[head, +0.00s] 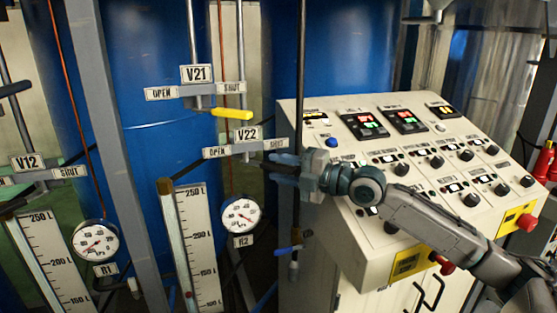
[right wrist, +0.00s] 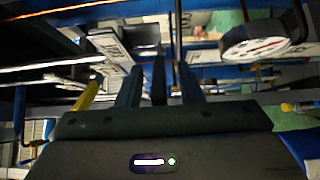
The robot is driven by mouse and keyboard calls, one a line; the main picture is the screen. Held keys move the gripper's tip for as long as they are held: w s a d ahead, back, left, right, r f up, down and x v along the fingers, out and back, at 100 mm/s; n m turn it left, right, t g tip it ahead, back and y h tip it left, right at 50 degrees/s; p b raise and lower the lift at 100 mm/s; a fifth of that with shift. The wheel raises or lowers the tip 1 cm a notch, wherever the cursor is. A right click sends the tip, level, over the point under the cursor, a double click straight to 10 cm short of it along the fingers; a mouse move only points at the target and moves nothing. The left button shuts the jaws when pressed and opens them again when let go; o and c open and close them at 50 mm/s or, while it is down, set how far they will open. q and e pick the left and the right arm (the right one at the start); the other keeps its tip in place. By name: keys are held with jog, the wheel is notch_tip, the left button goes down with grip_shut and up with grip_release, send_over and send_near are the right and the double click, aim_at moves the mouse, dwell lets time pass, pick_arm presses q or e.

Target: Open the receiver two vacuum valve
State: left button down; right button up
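The V22 valve label (head: 246,134) sits on a grey bracket with an OPEN plate on its left and a SHUT plate (head: 275,144) on its right. The R2 gauge (head: 241,213) is below it. My right gripper (head: 274,168) is just below the SHUT plate, pointing left. A blue handle-like piece shows at its fingers, but I cannot tell whether they touch it. In the right wrist view the fingers (right wrist: 160,82) stand apart, with a dark narrow shape between them. The handle's exact position is partly hidden by the gripper. My left gripper is not in view.
The V21 valve with a yellow handle (head: 232,113) is just above. A dark vertical pipe (head: 300,60) passes close to my right gripper. The sloped control panel (head: 335,185) lies beneath my right arm. Scale columns and the R1 gauge (head: 95,240) stand at left.

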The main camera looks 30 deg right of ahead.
jog(key=shift+w+a, duration=0.2)
jog(key=shift+a, duration=0.05)
grip_shut()
